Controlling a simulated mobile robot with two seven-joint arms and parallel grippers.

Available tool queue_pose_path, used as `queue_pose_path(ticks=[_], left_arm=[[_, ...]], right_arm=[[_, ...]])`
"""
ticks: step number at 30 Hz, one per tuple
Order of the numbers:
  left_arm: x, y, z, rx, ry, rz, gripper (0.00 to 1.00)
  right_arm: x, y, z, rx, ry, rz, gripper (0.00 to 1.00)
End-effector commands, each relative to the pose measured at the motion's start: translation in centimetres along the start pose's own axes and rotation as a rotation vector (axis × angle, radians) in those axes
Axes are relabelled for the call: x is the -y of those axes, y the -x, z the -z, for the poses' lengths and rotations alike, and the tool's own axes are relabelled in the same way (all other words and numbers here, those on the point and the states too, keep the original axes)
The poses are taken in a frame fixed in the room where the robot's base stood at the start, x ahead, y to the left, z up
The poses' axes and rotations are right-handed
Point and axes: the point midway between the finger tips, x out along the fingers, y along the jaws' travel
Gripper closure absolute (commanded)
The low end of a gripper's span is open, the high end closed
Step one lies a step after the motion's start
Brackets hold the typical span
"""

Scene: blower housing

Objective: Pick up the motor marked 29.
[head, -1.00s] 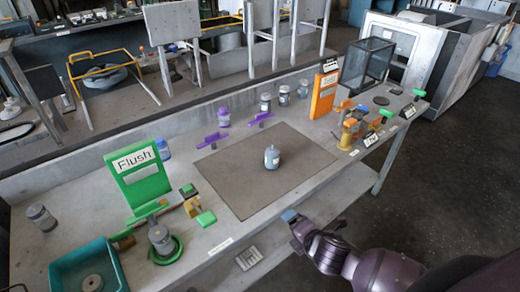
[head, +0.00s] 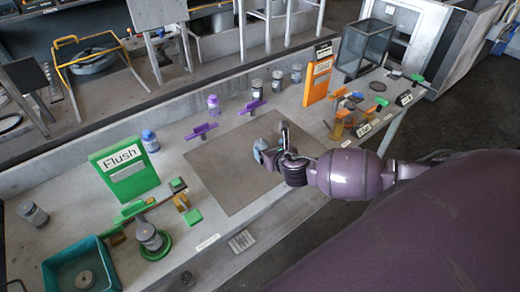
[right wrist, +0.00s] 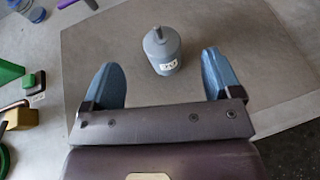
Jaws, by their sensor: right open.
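A grey motor (right wrist: 162,50) with a domed top and a short stub stands upright on the brown mat (head: 215,180). It has a small white label with dark digits, too small to read surely. My right gripper (right wrist: 163,82) is open and empty, its two blue fingers apart. In the right wrist view the motor stands just beyond the fingertips, roughly midway between them and not touching either. In the head view my right gripper (head: 272,142) is over the mat and largely hides the motor. My left gripper is not in view.
More motors stand along the back, including a purple-topped one (head: 213,104) and a blue-topped one (head: 149,140). A green Flush sign (head: 125,172), a teal bin (head: 60,265) and an orange sign (head: 318,80) stand around the mat. The front of the mat is clear.

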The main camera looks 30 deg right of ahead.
Motion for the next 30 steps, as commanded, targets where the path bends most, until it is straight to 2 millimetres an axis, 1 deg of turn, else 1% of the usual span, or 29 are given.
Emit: queue_pose_path(ticks=[1, 4, 11, 14, 19, 22, 25, 30], left_arm=[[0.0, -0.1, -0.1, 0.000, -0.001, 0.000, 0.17], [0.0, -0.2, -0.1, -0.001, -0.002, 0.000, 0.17], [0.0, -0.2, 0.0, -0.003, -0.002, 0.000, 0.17], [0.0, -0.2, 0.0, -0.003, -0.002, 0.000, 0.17], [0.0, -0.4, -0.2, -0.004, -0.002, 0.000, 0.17], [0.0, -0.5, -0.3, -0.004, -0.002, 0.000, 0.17], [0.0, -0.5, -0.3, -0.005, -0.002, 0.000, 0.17], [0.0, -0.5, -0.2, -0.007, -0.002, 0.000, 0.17]], right_arm=[[0.0, -0.8, 0.0, 0.001, -0.001, 0.000, 0.16], [0.0, -1.8, 0.0, 0.001, -0.002, 0.000, 0.16], [0.0, -2.9, 0.1, 0.000, -0.003, 0.000, 0.16], [-0.1, -3.7, 0.4, 0.000, -0.004, 0.000, 0.16], [-0.2, -5.8, 1.0, 0.000, -0.004, 0.000, 0.16], [-0.1, -6.8, 1.0, 0.000, -0.004, 0.000, 0.16], [-0.1, -7.5, 1.0, -0.001, -0.004, 0.000, 0.16], [-0.1, -7.8, 1.0, -0.001, -0.004, 0.000, 0.16]])
